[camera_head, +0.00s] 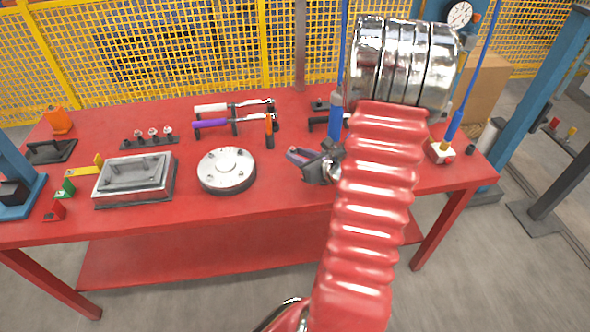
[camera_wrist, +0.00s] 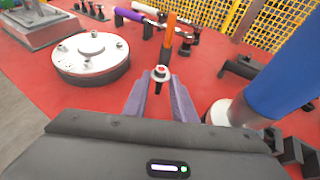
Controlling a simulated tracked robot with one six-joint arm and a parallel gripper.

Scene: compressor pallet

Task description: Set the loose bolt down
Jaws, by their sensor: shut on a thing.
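My gripper (camera_head: 299,157) is over the red table, to the right of a round silver flange (camera_head: 227,170). In the wrist view its two purple-grey fingers (camera_wrist: 160,95) are shut on a bolt (camera_wrist: 160,74), whose pale round head shows at the fingertips. In the head view I cannot make out the bolt. The flange in the wrist view (camera_wrist: 91,57) stands left of the fingers, apart from them, with several bolts or studs on its top.
An orange-handled tool (camera_head: 269,131) stands just beyond my gripper. Purple- and white-handled tools (camera_head: 212,123) lie behind it. A rack with several bolts (camera_head: 150,138) and a rectangular metal block (camera_head: 136,178) are at left. A blue cylinder (camera_wrist: 281,75) stands close at right. Red tabletop (camera_head: 262,190) is bare between flange and gripper.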

